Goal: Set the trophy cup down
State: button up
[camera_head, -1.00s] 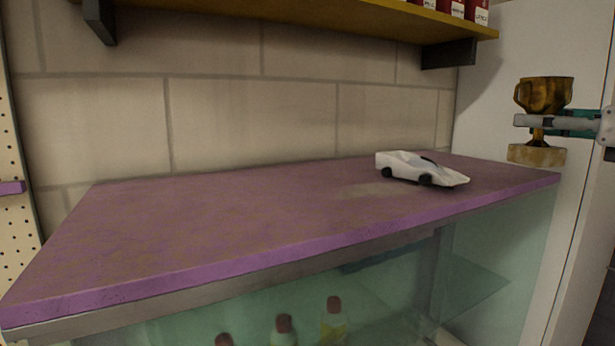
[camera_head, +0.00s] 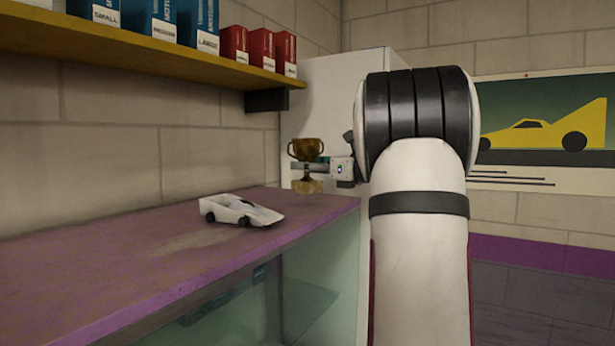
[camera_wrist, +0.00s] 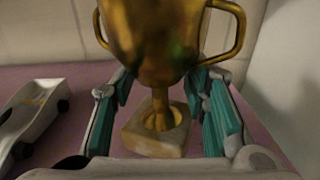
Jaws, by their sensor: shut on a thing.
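The trophy cup (camera_head: 306,150) is gold with two handles and a pale square base. It is upright in my gripper (camera_head: 310,166), near the far right end of the purple counter (camera_head: 130,262). In the wrist view the cup (camera_wrist: 155,40) fills the upper middle, and the fingers of my gripper (camera_wrist: 160,108) close on it from both sides around the stem. Its base (camera_wrist: 150,138) shows between the fingers, with the purple surface behind it. I cannot tell for certain whether the base touches the counter.
A white model car (camera_head: 240,211) stands on the counter left of the cup; it also shows at the left of the wrist view (camera_wrist: 35,118). A yellow shelf (camera_head: 150,55) with blue and red boxes hangs above. A white cabinet (camera_head: 335,85) stands behind. The counter's left part is clear.

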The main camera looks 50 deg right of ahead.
aim_at(308, 180)
jog(key=shift+f, duration=1.45)
jog(key=shift+f, duration=0.1)
jog(key=o, duration=1.4)
jog(key=shift+s, duration=0.1)
jog(key=s, duration=0.4)
jog(key=s+d, duration=0.1)
jog(key=s, duration=0.7)
jog(key=shift+d+b, duration=0.2)
jog(key=shift+b, duration=0.15)
